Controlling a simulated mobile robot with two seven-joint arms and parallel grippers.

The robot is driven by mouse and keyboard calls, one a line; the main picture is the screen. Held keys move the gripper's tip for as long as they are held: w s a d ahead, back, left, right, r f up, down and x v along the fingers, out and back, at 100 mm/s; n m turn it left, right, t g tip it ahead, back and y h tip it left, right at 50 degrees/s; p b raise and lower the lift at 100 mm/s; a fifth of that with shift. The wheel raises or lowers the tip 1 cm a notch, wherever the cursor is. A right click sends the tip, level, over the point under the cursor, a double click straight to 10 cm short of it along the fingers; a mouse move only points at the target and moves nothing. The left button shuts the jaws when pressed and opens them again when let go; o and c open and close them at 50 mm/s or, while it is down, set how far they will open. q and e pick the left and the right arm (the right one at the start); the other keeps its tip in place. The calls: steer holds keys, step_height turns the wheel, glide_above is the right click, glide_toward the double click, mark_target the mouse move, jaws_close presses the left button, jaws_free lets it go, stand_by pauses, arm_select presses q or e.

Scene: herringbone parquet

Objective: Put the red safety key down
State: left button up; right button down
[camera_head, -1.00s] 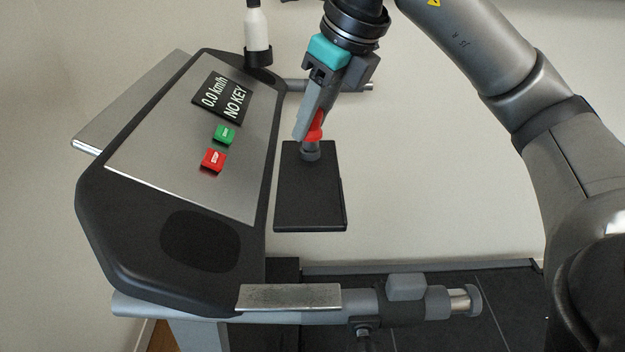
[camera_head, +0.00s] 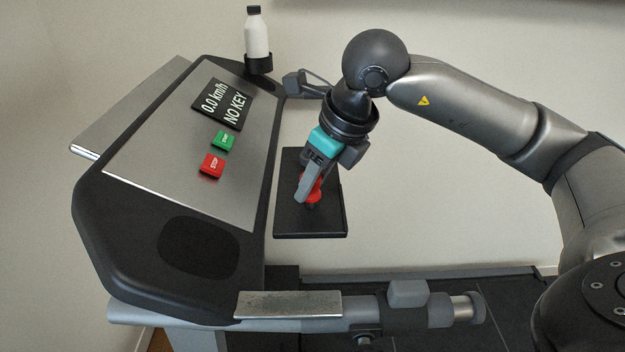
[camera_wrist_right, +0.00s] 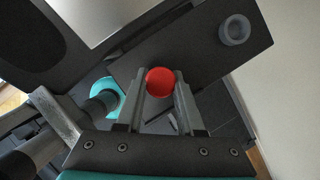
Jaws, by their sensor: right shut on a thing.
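My right gripper (camera_head: 306,198) is shut on the red safety key (camera_head: 312,187) and points down over the black tray (camera_head: 330,225) beside the console. In the right wrist view the round red key top (camera_wrist_right: 160,82) sits between the two fingertips, in front of the tray (camera_wrist_right: 200,60). A grey ring-shaped socket (camera_wrist_right: 235,29) stands on that tray, apart from the key. The arm and gripper hide this socket in the head view. I cannot tell whether the key touches the tray. My left gripper is not in view.
The treadmill console (camera_head: 180,200) stands left of the tray; its display (camera_head: 223,101) reads "0.0 km/h NO KEY". A white bottle (camera_head: 257,38) stands in a holder behind. A grey handrail (camera_head: 400,308) runs in front. The wall lies to the right of the tray.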

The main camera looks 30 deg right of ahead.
steer(key=shift+f, duration=0.1)
steer(key=shift+f+b, duration=0.15)
steer(key=shift+b, duration=0.15)
steer(key=c, duration=0.5)
jaws_free()
steer(key=shift+r, duration=0.25)
steer(key=shift+r+p, duration=0.3)
steer(key=shift+p, duration=0.05)
steer(key=v, duration=1.1)
steer(key=shift+s+d+r, duration=0.1)
steer(key=shift+s+r, duration=0.1)
